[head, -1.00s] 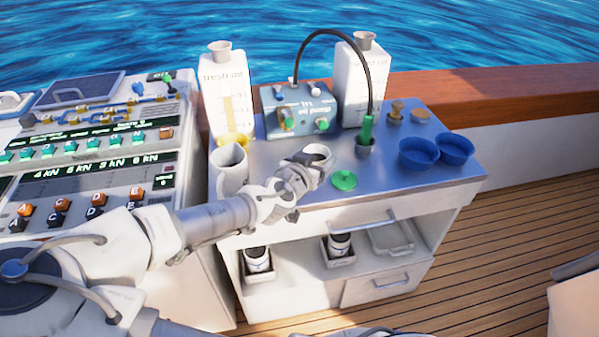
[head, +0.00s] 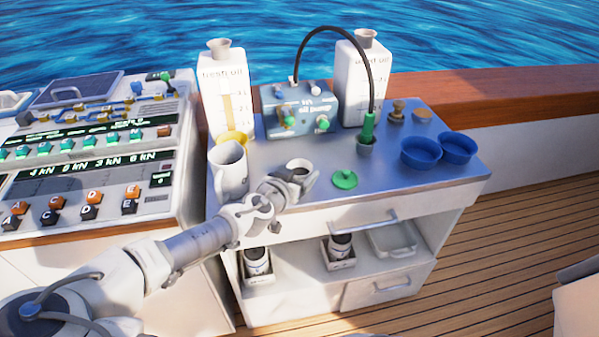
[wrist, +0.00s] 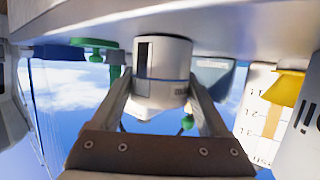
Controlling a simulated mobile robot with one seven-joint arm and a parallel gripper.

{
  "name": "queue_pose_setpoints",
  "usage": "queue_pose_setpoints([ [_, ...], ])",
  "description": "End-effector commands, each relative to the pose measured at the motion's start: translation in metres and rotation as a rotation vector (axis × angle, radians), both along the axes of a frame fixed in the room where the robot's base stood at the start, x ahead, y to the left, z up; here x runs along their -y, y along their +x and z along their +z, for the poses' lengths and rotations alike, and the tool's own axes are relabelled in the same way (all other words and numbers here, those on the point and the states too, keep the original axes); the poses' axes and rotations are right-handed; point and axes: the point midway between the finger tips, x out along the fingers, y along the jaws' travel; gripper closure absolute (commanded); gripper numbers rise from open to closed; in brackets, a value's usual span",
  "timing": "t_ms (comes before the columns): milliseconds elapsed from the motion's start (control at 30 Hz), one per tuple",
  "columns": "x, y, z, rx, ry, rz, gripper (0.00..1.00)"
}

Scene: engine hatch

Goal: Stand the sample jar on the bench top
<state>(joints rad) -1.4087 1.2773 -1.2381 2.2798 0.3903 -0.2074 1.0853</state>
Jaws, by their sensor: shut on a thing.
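The sample jar (head: 299,165) is a small white jar, held upright at the front of the grey bench top (head: 300,148), left of a green lid. My gripper (head: 290,178) is shut on its sides. In the wrist view, which appears upside down, the jar (wrist: 162,62) shows a dark stripe and a blue band between both fingers of my gripper (wrist: 161,100). Its base is at or very close to the bench surface (wrist: 240,25); I cannot tell for sure whether it touches.
The green lid (head: 344,179) lies just right of the jar. A white jug (head: 228,172) stands close on the left. Behind are an oil pump (head: 300,108) and two white canisters (head: 225,95). Blue bowls (head: 420,153) stand at the right. Bench space behind the jar is clear.

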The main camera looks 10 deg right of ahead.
Motion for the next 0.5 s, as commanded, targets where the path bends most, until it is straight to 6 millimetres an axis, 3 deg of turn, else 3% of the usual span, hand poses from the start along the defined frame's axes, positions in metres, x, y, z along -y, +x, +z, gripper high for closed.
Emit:
queue_pose_setpoints([
  [33,0.0001,0.0002,-0.0029,0.001,0.0,0.0,1.0],
  [67,0.0,0.0,-0.0033,0.0,0.0,0.0,0.2],
  [100,0.0,0.0,-0.0022,0.0,0.0,0.0,0.13],
  [200,0.0,0.0,-0.0021,0.0,0.0,0.0,0.0],
  [500,-0.0001,-0.0001,0.0024,0.0,0.0,0.0,0.0],
])
